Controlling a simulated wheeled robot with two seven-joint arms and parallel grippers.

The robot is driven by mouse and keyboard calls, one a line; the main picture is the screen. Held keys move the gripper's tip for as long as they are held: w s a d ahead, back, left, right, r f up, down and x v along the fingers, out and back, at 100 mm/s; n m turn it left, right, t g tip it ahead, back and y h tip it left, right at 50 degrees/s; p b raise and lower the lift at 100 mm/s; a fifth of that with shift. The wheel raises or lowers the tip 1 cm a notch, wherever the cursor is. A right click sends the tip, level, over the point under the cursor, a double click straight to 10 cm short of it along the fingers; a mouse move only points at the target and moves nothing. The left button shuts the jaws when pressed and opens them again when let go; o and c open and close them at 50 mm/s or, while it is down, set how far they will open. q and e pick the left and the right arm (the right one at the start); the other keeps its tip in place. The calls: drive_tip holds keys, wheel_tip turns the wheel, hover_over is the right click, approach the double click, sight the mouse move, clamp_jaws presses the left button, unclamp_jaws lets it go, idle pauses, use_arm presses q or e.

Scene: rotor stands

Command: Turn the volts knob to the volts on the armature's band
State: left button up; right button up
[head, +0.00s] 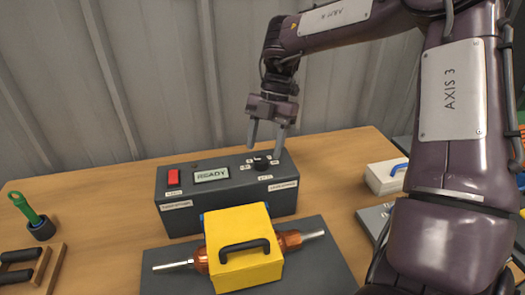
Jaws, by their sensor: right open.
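The volts knob (260,165) is a black knob on the right part of the top of a dark grey tester box (235,206). Small white labels surround it, too small to read. My right gripper (264,153) is open and points down just above and around the knob; I cannot tell whether its fingers touch it. The armature (290,239) is copper-coloured with a steel shaft and lies on a dark grey plate. A yellow cover (244,265) with a black handle hides its middle, and no band marking is readable. My left gripper is not in view.
The box has a red switch (174,178) and a display (212,175) reading "READY". A green-handled tool (25,207) stands in a dark holder at left, near a wooden rack (57,270). A white box with a blue handle (386,177) is at right.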

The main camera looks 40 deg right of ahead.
sight(261, 159)
drive_tip(key=shift+x, duration=1.15)
drive_tip(key=shift+w+f, duration=0.1)
drive_tip(key=shift+f, duration=0.25)
drive_tip(key=c, duration=1)
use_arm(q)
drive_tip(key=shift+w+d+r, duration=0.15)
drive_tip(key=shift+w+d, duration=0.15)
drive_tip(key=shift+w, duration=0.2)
use_arm(e)
drive_tip(key=shift+o, duration=0.2)
